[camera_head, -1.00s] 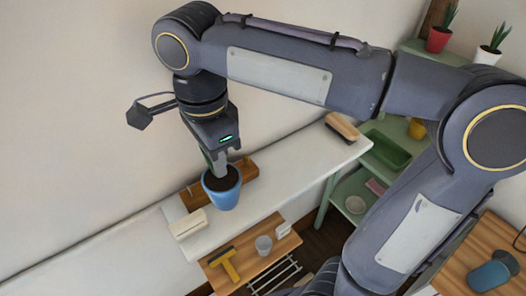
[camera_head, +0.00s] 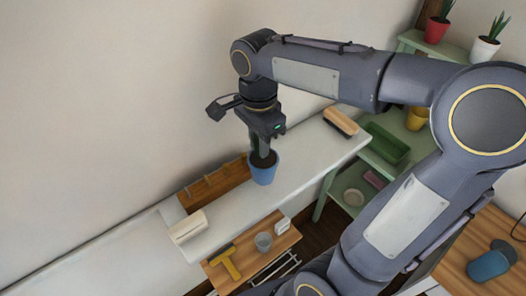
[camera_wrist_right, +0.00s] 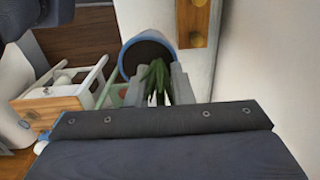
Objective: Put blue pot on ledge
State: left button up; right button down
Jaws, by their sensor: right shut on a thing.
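The blue pot (camera_head: 264,172), filled with dark soil, is at the middle of the head view, over the white ledge (camera_head: 300,153) along the wall. My right gripper (camera_head: 262,154) points down above it and is shut on its plant. In the right wrist view the pot (camera_wrist_right: 126,58) shows its blue rim and soil, with green leaves (camera_wrist_right: 156,80) between the fingers of the right gripper (camera_wrist_right: 160,90). I cannot tell whether the pot's base touches the ledge. My left gripper is not in view.
A wooden peg rack (camera_head: 215,186) and a white block (camera_head: 188,227) are left of the pot. A brush (camera_head: 340,121) lies at the ledge's right end, with bare ledge between. Below is a wooden top with a yellow tool (camera_head: 224,262) and a cup (camera_head: 263,241). Green shelves (camera_head: 330,190) stand right.

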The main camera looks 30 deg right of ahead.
jog(key=f, duration=0.2)
jog(key=d+f, duration=0.1)
jog(key=shift+w+d+f, duration=0.1)
jog(key=shift+f, duration=0.6)
jog(key=shift+f, duration=0.1)
jog(key=shift+f+b, duration=0.15)
jog(key=shift+b, duration=0.2)
jog(key=c, duration=1.3)
grip_release()
